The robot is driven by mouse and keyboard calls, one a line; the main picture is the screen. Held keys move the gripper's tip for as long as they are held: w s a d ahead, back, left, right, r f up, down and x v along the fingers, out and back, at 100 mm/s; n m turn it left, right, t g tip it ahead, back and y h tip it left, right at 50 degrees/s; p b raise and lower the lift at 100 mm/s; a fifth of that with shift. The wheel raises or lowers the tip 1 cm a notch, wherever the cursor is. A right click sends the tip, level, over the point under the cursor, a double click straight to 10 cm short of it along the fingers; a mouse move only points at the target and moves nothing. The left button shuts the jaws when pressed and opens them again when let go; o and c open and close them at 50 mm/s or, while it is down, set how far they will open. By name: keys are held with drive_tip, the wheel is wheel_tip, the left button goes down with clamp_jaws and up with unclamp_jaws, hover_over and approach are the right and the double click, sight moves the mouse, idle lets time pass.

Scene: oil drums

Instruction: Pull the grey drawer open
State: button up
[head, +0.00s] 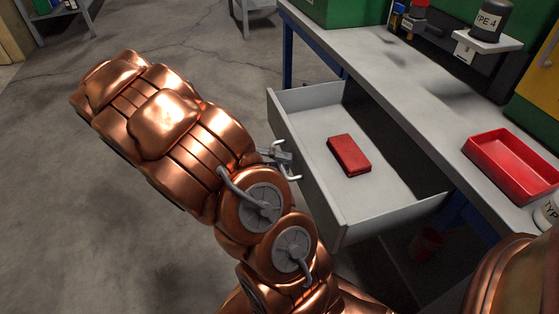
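The grey drawer (317,203) stands pulled out from under the grey workbench (400,85), and its inside shows. A red box-like object (349,155) lies on the drawer floor. My gripper (287,165) is at the drawer's front, by a light handle. My copper arm hides most of the gripper, so I cannot tell whether its fingers are closed on the handle.
A red bucket-like thing (428,243) is under the bench. Open concrete floor lies to the left.

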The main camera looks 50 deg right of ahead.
drive_tip(key=shift+w, duration=0.1)
drive_tip(key=v, duration=0.7)
drive_tip(key=shift+a, duration=0.15)
idle(0.3)
drive_tip(key=shift+w+r, duration=0.1)
drive_tip(key=shift+r, duration=0.05)
drive_tip(key=s+a+r+n+t+y+p, duration=0.2)
drive_tip(key=a+r+p, duration=0.4)
drive_tip(key=r+p, duration=0.5)
drive_tip(key=s+a+r+n+t+y+p, duration=0.3)
drive_tip(key=s+a+r+n+t+p, duration=0.2)
drive_tip(key=r+p, duration=0.7)
drive_tip(key=s+a+r+n+t+y+p, duration=0.3)
drive_tip(key=s+a+r+p, duration=0.3)
drive_tip(key=r+p, duration=0.6)
drive_tip(key=shift+s+a+r+n+t+p, duration=0.15)
drive_tip(key=shift+a+r+n+t+p, duration=0.15)
drive_tip(key=shift+a+t+p, duration=0.55)
drive_tip(key=shift+d+f, duration=0.1)
drive_tip(key=shift+d, duration=0.1)
